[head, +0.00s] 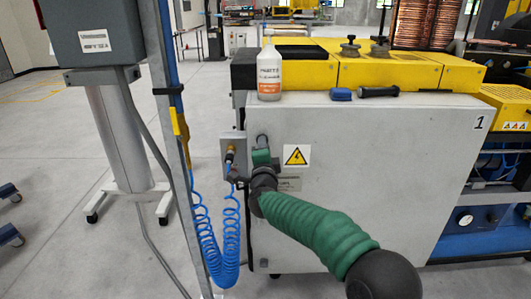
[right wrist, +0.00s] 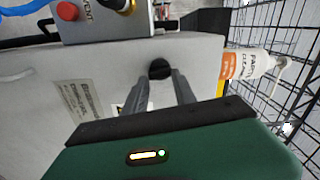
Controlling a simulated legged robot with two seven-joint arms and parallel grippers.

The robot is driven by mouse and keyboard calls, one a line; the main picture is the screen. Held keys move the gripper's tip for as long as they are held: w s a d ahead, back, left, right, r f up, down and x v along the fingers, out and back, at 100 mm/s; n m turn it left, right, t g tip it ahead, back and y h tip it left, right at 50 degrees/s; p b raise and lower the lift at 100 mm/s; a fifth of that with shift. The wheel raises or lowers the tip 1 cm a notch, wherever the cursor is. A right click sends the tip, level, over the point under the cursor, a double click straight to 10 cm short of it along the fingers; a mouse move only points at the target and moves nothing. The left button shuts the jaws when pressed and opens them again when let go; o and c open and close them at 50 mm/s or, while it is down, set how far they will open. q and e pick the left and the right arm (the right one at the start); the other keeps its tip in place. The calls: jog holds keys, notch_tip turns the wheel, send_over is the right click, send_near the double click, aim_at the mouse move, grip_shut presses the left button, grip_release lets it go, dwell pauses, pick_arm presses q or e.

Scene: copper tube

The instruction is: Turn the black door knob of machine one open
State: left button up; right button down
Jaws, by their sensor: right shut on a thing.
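The black door knob (right wrist: 159,69) shows in the right wrist view as a dark round cap on the pale cabinet door of machine one (head: 400,180). My right gripper (right wrist: 160,80) has its two grey fingers closed on either side of the knob. In the head view, my right gripper (head: 262,144) is at the upper left part of the door, at the end of my green-sleeved arm. The knob is hard to tell apart from the gripper there. The door looks flush with the cabinet. My left gripper is not in view.
A yellow warning sign (head: 297,155) is right of the gripper. Blue coiled hoses (head: 230,240) hang beside a metal post at left.

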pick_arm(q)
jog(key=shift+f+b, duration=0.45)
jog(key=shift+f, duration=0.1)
pick_arm(e)
jog(key=shift+w+d+r+m+h, duration=0.2)
jog(key=shift+d+r+m, duration=0.15)
jog(key=shift+r+m, duration=0.2)
jog(key=shift+w+d+r+m+h, duration=0.1)
jog(key=shift+d+r+m+h, duration=0.1)
jog(key=shift+d+r+m, duration=0.35)
jog(key=shift+a+r, duration=0.15)
jog(key=shift+a, duration=0.05)
jog(key=c, duration=1.1)
grip_release()
jog(key=shift+o, duration=0.7)
jog(key=shift+s, duration=0.1)
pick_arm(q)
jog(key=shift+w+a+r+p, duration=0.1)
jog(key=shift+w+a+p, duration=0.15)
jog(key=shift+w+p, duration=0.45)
pick_arm(e)
jog(key=s+a+f, duration=0.1)
jog(key=s+f, duration=0.1)
jog(key=s, duration=1.5)
jog(key=shift+a+f, duration=0.2)
